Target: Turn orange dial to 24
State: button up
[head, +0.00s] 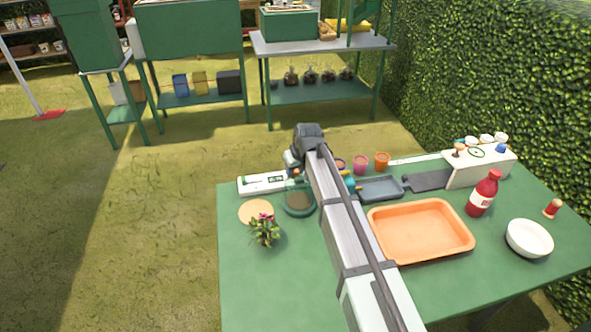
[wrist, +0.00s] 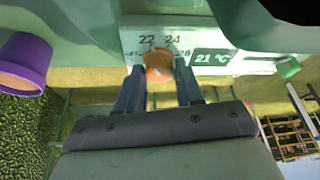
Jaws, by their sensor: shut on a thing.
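The orange dial (wrist: 158,66) sits on a white panel (wrist: 200,40) in the wrist view. Numbers 22 and 24 are printed above it, with more marks around it, and a display beside it reads 21 °C. My gripper (wrist: 159,80) is shut on the orange dial, one finger on each side. I cannot tell the exact number the dial points to. In the head view the white panel (head: 262,183) lies at the back left of the green table, and my arm hides part of it. The gripper's fingers are hidden there.
An orange tray (head: 379,236), a red bottle (head: 482,193), a white bowl (head: 529,238) and a potted plant (head: 265,231) stand on the green table (head: 262,290). Small pots, including an orange one (head: 382,161), stand along the back edge. A purple pot (wrist: 24,58) is left of the panel in the wrist view.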

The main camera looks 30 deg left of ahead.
jog(key=o, duration=1)
jog(key=v, duration=1.3)
jog(key=shift+r, duration=0.4)
